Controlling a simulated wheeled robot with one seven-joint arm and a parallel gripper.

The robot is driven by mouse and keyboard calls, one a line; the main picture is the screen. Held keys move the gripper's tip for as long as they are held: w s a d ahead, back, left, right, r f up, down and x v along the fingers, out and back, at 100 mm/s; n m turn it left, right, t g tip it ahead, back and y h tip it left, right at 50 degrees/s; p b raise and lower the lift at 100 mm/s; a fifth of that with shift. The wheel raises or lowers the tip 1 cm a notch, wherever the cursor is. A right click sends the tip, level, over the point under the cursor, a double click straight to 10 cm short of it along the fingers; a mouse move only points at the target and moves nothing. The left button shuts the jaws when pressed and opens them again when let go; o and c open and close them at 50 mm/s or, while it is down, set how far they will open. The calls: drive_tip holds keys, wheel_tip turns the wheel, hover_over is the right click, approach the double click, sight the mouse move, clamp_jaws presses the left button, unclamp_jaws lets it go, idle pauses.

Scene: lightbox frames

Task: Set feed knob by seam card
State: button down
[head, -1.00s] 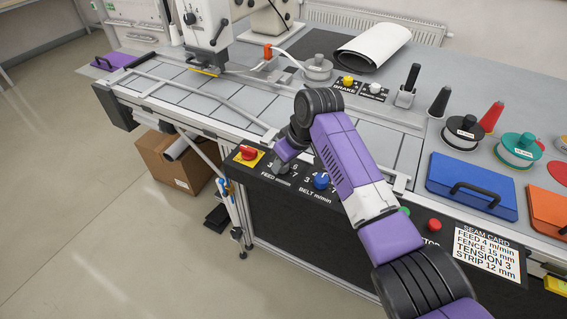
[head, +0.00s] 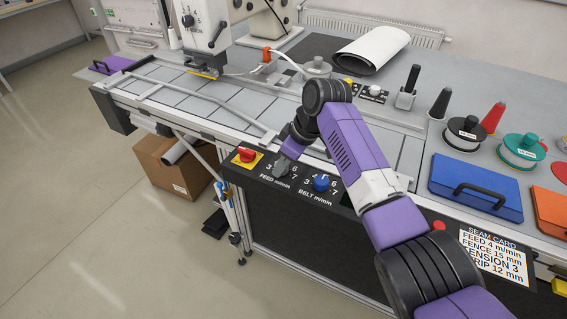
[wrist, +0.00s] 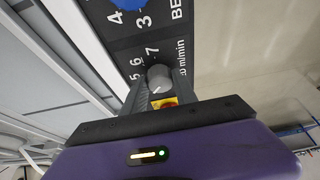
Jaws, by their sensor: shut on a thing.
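The grey feed knob (wrist: 159,76) sits on the dark control panel (head: 262,183), with 5, 6 and 7 printed beside it in the wrist view. My gripper (wrist: 160,88) is shut on the knob, one finger on each side. In the head view my gripper (head: 283,164) comes down over the knob and hides most of it. I cannot tell which number the knob points at. The seam card (head: 492,256) at the lower right reads FEED 4 m/min, FENCE 15 mm, TENSION 3, STRIP 12 mm; my arm covers part of its left edge.
The blue belt knob (head: 321,183) is just right of the feed knob. A red knob on a yellow plate (head: 246,157) is just left. A red button (head: 438,226) is near the card. A blue case (head: 475,188) and several spools stand on the table at right.

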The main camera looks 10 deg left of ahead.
sight(293, 176)
drive_tip(key=c, duration=1)
unclamp_jaws()
drive_tip(key=v, duration=0.8)
drive_tip(key=shift+b, duration=0.45)
drive_tip(key=shift+w+a, duration=0.1)
drive_tip(key=shift+a, duration=0.05)
